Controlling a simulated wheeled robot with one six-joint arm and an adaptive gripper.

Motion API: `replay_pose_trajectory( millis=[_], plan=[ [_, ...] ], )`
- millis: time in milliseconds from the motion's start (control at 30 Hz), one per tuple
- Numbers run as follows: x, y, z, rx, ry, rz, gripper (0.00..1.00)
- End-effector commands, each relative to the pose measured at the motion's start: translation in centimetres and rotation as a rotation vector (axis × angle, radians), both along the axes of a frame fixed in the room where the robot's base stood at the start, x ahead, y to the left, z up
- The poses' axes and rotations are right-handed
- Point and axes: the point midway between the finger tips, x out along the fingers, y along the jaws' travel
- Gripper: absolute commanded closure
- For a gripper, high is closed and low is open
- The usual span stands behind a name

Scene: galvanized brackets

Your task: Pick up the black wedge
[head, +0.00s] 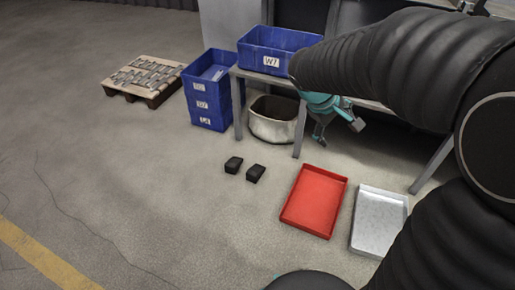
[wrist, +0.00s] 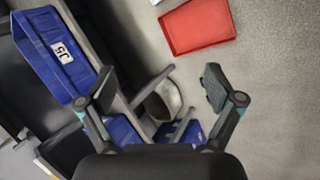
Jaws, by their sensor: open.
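Two small black blocks lie close together on the concrete floor in the head view: a left one (head: 233,165) and a right one (head: 255,173). At this size I cannot tell which is the wedge. My gripper (head: 338,133) is in front of the table, up and to the right of both blocks and well apart from them. In the wrist view my gripper (wrist: 160,86) is open, with its two fingers wide apart and nothing between them. I cannot make out either block in the wrist view.
A red tray (head: 314,202) and a grey metal tray (head: 379,221) lie right of the blocks. Stacked blue bins (head: 207,113), a round container (head: 273,127) and a table leg (head: 299,135) stand behind. A loaded pallet (head: 120,88) is far left. The floor left of the blocks is clear.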

Motion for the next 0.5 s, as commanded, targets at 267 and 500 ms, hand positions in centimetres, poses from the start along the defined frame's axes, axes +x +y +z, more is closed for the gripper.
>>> replay_pose_trajectory(
  millis=[267,500],
  plan=[
    [8.8,3.2,-7.0,-0.256,0.120,0.251,0.08],
    [15.1,7.4,-14.5,-0.472,0.204,0.484,0.08]
  ],
)
